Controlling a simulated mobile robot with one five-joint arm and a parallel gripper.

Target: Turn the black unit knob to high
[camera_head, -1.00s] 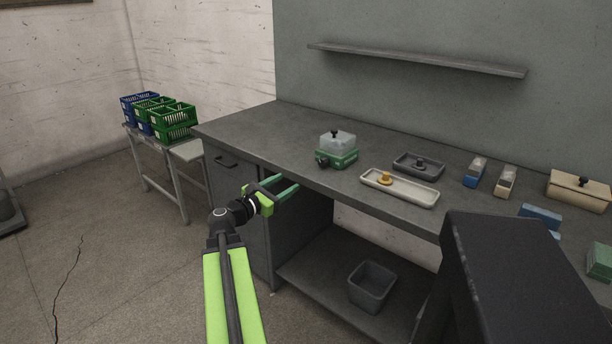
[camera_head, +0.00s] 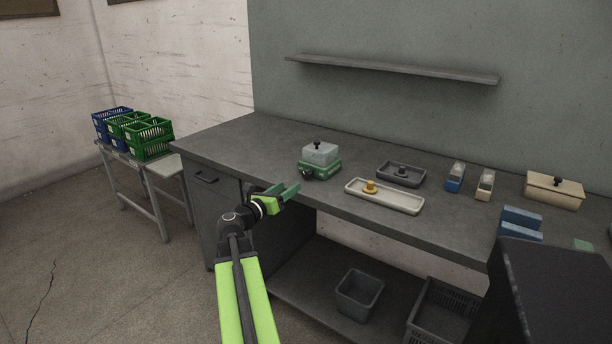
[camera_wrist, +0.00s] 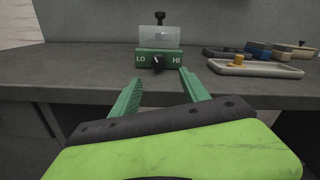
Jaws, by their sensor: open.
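The unit (camera_head: 320,165) is a green box with a translucent top and a small black knob on its lid, standing near the front edge of the workbench. Its black front knob (camera_head: 307,174) faces me. In the wrist view the green unit (camera_wrist: 175,57) shows LO on the left and HI on the right, with the black knob (camera_wrist: 157,63) between them; its pointer setting is too small to tell surely. My gripper (camera_head: 290,190) is open and empty, in front of the bench edge and short of the knob. In the wrist view the knob appears between and beyond the fingers (camera_wrist: 160,86).
On the workbench (camera_head: 235,140), a pale tray (camera_head: 400,199) with a yellow knobbed piece and a dark tray (camera_head: 410,180) lie right of the unit. A beige box (camera_head: 553,190) stands farther right. A shelf (camera_head: 390,70) hangs above. Bench space left of the unit is clear.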

